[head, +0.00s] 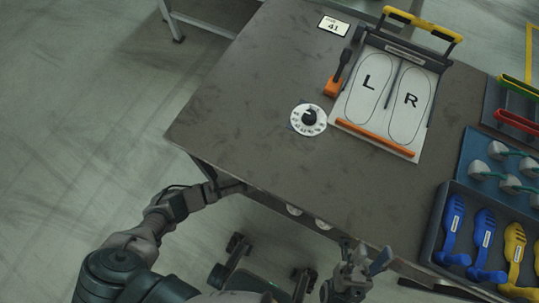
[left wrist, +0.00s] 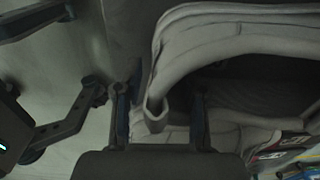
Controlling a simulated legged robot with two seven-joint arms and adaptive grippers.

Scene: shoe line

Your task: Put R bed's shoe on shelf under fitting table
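The fitting table (head: 250,120) carries a board with two outlined beds. The L bed (head: 369,84) and the R bed (head: 411,101) are both bare. A grey shoe (left wrist: 220,38) fills much of the left wrist view, with its dark opening facing the camera. My left gripper (left wrist: 162,112) has its fingers apart on either side of the shoe's heel edge. In the head view my left arm reaches to the table's front left edge, and its fingertips are hidden there. The shelf is not clearly seen. My right gripper (head: 362,258) is empty, fingers apart, by the table's front edge.
On the table are a dial (head: 308,119), an orange-based lever (head: 335,82) and a card reading 41 (head: 334,25). A tray of blue and yellow forms (head: 440,235) and a blue tray (head: 465,165) stand at right. The table's left part is clear.

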